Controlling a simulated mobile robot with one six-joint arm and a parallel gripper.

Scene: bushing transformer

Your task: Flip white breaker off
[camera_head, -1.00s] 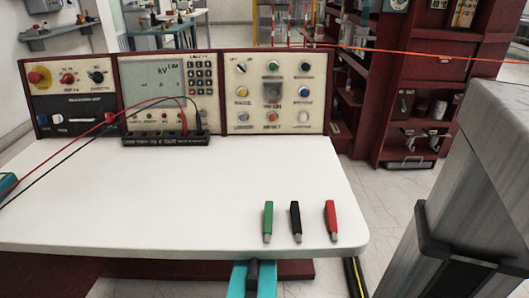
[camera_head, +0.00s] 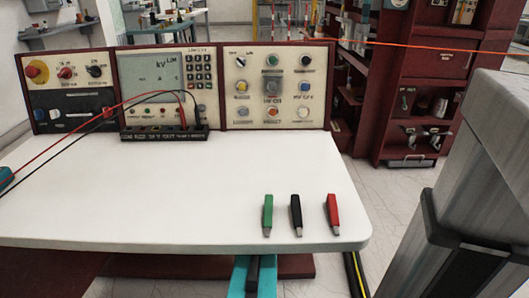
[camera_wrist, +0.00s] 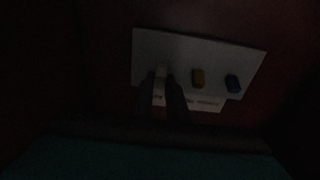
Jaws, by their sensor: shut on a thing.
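In the dark wrist view, a pale panel carries a white breaker (camera_wrist: 161,72) at its left, with a yellow breaker (camera_wrist: 198,78) and a blue breaker (camera_wrist: 232,83) to its right. My gripper (camera_wrist: 165,84) is at the white breaker, with its two dark fingers on either side of it, shut on it. The fingers hide part of the breaker, and its on or off position is too dark to tell. The head view does not show these breakers.
In the head view, a white table (camera_head: 170,200) bears a control console (camera_head: 160,85) at its back. Green (camera_head: 268,213), black (camera_head: 296,212) and red (camera_head: 332,212) clips lie near its front right. A dark red shelf (camera_head: 420,90) stands behind. A grey post-like structure (camera_head: 490,150) fills the right.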

